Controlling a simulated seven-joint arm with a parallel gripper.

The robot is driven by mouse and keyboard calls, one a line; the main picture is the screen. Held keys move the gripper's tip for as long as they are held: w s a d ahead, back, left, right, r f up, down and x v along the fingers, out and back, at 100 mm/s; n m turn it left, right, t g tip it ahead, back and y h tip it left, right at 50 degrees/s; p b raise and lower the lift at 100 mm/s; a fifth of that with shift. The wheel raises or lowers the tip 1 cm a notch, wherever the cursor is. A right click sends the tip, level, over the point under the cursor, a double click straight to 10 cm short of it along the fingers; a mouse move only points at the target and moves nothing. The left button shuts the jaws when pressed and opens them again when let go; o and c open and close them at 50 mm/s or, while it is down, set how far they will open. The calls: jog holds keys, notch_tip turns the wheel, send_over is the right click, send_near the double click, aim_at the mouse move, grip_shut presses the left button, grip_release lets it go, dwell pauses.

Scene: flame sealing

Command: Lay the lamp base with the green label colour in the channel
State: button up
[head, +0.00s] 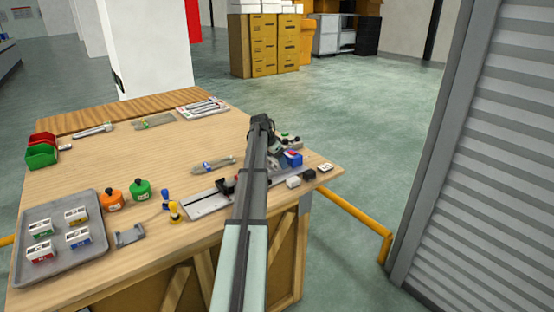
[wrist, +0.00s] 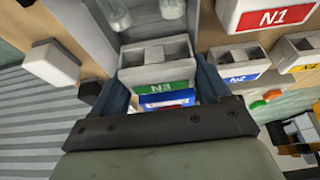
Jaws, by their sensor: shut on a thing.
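In the wrist view, a pale grey block with a green N3 label (wrist: 160,75), the lamp base, sits between the two fingers of my gripper (wrist: 160,88). The jaws are shut on it. A blue, white and red printed thing (wrist: 168,99) shows just below it, partly hidden by the gripper. In the head view my gripper (head: 264,124) is over the right part of the bench, and my arm hides much of what lies under it. The grey channel (head: 204,202) lies left of my arm, partly covered by it. I cannot tell the block's height above the bench.
A grey tray (head: 62,272) with several labelled blocks stands at the bench's left. Orange (head: 111,197) and green (head: 140,190) jars and a yellow-based figure-like piece (head: 174,211) stand between tray and channel. A white block (head: 293,182) lies near the right edge.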

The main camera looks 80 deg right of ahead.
jog(key=shift+a+f, duration=0.25)
jog(key=shift+f, duration=0.35)
jog(key=o, duration=0.9)
jog(key=shift+o, duration=0.7)
jog(key=shift+r, duration=0.2)
jog(key=v, duration=1.4)
jog(key=shift+d+r, duration=0.25)
jog(key=shift+r, duration=0.05)
